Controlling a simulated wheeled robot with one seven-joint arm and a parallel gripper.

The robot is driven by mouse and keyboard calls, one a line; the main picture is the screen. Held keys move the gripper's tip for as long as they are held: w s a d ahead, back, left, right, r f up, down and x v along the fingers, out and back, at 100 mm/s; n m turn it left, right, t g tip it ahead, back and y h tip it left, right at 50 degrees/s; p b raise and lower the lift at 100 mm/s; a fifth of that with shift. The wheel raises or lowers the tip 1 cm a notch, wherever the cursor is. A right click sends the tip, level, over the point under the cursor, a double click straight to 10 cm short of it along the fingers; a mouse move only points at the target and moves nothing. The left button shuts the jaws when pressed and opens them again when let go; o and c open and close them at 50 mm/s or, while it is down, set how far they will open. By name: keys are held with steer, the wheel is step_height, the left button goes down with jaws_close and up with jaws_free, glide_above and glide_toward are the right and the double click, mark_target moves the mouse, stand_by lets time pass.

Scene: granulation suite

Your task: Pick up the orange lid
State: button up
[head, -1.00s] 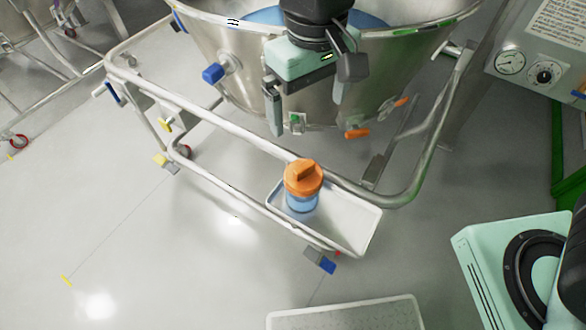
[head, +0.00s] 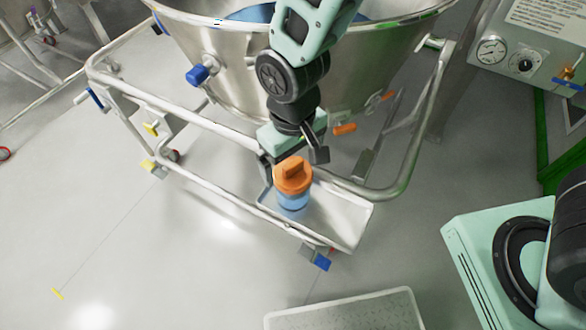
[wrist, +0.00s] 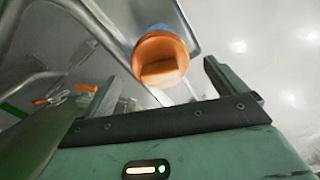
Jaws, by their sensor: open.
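The orange lid (head: 293,175) sits on a blue translucent jar (head: 292,203), which stands in a white tray (head: 345,222) on the cart's lower front. The lid has a raised bar-shaped grip on top. In the wrist view the lid (wrist: 160,60) shows beyond and between the two fingers of my gripper (wrist: 158,85), apart from the gripper body. I cannot tell whether a finger touches the lid.
A large steel vessel (head: 225,70) stands behind the jar, with a tubular rail (head: 200,125) running around it by the tray. Orange handles (head: 345,129) stick out under the vessel. A grey-white panel (head: 345,312) lies in front. Open floor is at left.

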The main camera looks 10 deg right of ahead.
steer(key=shift+f, duration=0.95)
steer(key=shift+c, duration=0.4)
steer(key=c, duration=1)
steer(key=shift+r, duration=0.1)
